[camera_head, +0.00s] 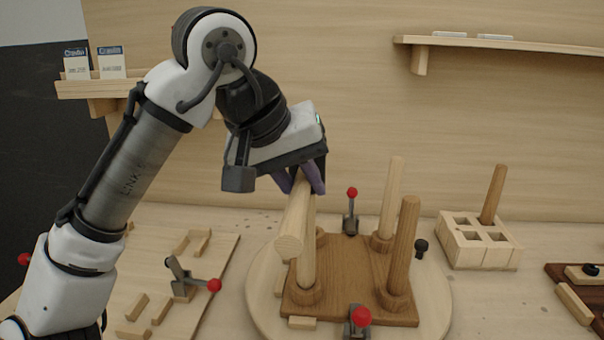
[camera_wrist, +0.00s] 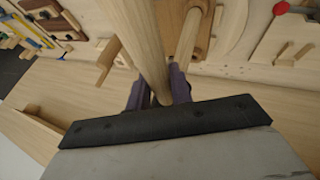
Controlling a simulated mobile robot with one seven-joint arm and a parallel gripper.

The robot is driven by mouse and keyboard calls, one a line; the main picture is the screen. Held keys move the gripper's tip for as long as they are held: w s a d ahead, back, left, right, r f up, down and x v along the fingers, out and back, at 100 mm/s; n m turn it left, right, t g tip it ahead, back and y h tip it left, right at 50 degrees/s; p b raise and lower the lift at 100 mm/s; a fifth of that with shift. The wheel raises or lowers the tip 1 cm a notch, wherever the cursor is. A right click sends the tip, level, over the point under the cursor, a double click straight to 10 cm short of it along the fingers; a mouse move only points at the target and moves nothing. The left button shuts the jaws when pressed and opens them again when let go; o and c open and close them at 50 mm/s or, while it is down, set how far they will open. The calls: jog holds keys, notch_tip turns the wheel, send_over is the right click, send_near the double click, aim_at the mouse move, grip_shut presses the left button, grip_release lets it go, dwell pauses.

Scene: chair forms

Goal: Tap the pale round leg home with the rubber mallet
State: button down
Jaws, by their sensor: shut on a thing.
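My gripper (camera_head: 302,178) is shut on a pale round wooden rod (camera_head: 295,215). The rod slopes down toward the head camera, its round end in the air. In the wrist view the rod (camera_wrist: 143,45) runs up from between the purple fingers (camera_wrist: 160,95). A brown seat board (camera_head: 345,285) lies below. A round leg (camera_head: 308,255) stands in its front left socket, partly behind the rod. A pale round leg (camera_head: 391,195) stands at back right and a darker leg (camera_head: 403,240) at front right. I see no rubber mallet head.
The board lies on a pale round plate (camera_head: 437,300) between red-knobbed clamps (camera_head: 351,210) (camera_head: 360,318). A slotted wooden block (camera_head: 468,255) holding one brown leg (camera_head: 493,195) stands right. A clamp (camera_head: 190,282) and wooden strips occupy the left board (camera_head: 215,255). A shelf (camera_head: 500,45) projects above.

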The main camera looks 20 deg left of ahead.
jog(key=shift+r+p, duration=2.25)
jog(key=shift+p, duration=0.2)
jog(key=shift+f, duration=0.2)
